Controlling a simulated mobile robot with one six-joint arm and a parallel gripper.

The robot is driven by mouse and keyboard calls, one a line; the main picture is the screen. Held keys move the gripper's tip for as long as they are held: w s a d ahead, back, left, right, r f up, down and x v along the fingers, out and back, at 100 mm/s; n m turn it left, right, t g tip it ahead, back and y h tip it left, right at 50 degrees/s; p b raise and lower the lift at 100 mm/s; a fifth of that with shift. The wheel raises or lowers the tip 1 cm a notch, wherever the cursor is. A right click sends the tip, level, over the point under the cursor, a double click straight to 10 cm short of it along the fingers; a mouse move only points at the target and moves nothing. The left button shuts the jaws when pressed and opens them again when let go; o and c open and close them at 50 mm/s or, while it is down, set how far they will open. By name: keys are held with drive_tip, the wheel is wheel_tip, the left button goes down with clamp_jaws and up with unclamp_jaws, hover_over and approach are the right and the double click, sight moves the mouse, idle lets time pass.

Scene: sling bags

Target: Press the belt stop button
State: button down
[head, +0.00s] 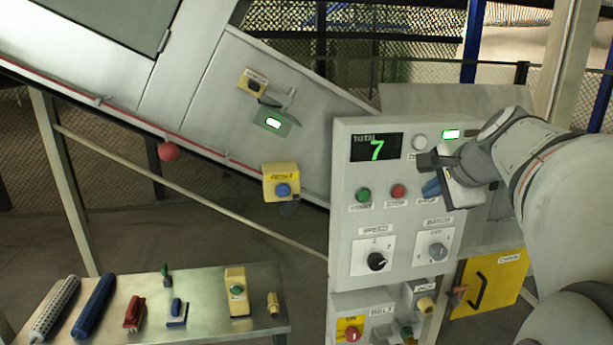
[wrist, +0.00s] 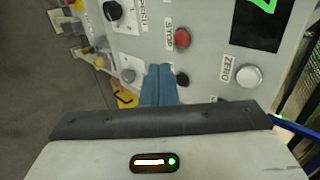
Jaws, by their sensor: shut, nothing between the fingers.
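The grey control panel (head: 345,215) carries a red button (head: 398,191), which the wrist view shows labelled STOP (wrist: 182,38). A green button (head: 363,195) sits left of it. Below the panel, a box labelled BELT (head: 381,311) has a red button (head: 352,334) on a yellow plate and a green button (head: 407,332). My gripper (head: 430,188) is in front of the panel, right of the upper red button. Its blue fingers (wrist: 160,72) are shut and empty. I cannot tell whether the fingertips touch the panel.
A black knob (head: 376,261) and a grey knob (head: 437,251) sit lower on the panel. A white button (head: 420,142) is above the gripper. A yellow box (head: 490,283) hangs at lower right. A metal table (head: 205,310) with several tools stands at lower left.

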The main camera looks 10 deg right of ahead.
sight(399, 197)
drive_tip(key=shift+w+a+f+p, duration=0.1)
drive_tip(key=shift+w+f+p, duration=0.5)
drive_tip(key=shift+w, duration=0.9)
drive_tip(key=shift+w+a+f+p, duration=0.1)
drive_tip(key=shift+w+f+p, duration=0.25)
drive_tip(key=shift+w+f, duration=0.9)
drive_tip(key=shift+w+f+p, duration=0.45)
drive_tip(key=shift+w, duration=1.3)
